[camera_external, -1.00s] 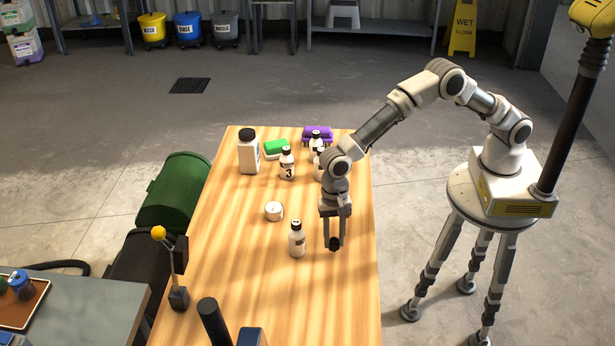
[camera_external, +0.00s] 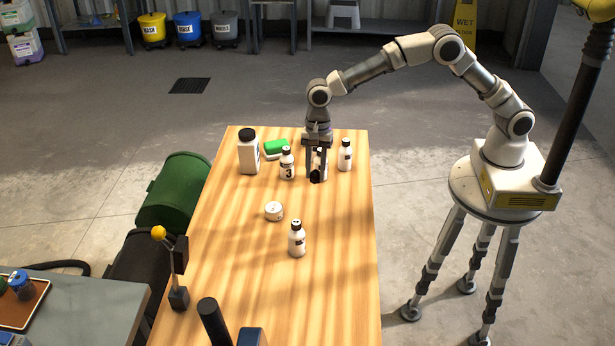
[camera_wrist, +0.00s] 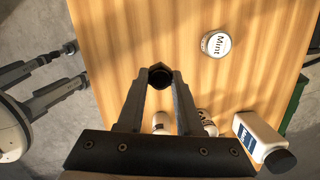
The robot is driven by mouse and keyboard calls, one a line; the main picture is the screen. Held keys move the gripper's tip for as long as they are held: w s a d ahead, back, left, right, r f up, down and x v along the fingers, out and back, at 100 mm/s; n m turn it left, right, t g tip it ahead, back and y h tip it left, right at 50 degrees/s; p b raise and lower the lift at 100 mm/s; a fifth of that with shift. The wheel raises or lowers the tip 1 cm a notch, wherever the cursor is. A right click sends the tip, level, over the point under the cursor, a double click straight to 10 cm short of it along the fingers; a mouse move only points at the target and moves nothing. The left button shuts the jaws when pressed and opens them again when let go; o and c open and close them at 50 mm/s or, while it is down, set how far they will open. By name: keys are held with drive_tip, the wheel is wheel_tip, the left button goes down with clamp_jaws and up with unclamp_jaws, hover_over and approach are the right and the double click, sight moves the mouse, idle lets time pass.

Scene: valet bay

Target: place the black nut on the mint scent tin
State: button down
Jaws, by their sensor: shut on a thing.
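My gripper (camera_external: 316,176) is shut on the black nut (camera_external: 315,177), over the far right part of the wooden table, in front of white bottles. In the wrist view the nut (camera_wrist: 156,76) shows between the fingertips (camera_wrist: 157,74) as a dark ring. The mint scent tin (camera_external: 274,211), small, round and white, stands on the table, nearer the camera and left of my gripper. In the wrist view the tin (camera_wrist: 215,44), lid reading "Mint", is up and right of the nut, apart from it. Nothing is seen on its lid.
White bottles stand left (camera_external: 287,164) and right (camera_external: 345,156) of my gripper; another (camera_external: 296,240) stands in front of the tin. A large white bottle (camera_external: 248,153) and green sponge (camera_external: 276,148) are at the back left. The wooden table (camera_external: 230,270) is bare left of the tin.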

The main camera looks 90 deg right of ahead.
drive_tip(key=w+d+r+m+t+p, duration=0.1)
drive_tip(key=w+d+r+m, duration=0.1)
drive_tip(key=w+d+m, duration=0.6)
drive_tip(key=n, duration=0.1)
hover_over(273, 208)
drive_tip(key=f, duration=0.6)
drive_tip(key=shift+s+d+f, duration=0.15)
drive_tip(key=shift+d+f, duration=0.15)
drive_tip(key=shift+f, duration=2)
drive_tip(key=shift+f, duration=0.1)
drive_tip(key=shift+f+b, duration=0.1)
drive_tip(key=shift+b, duration=0.2)
drive_tip(key=c, duration=0.6)
unclamp_jaws()
drive_tip(key=shift+o, duration=0.2)
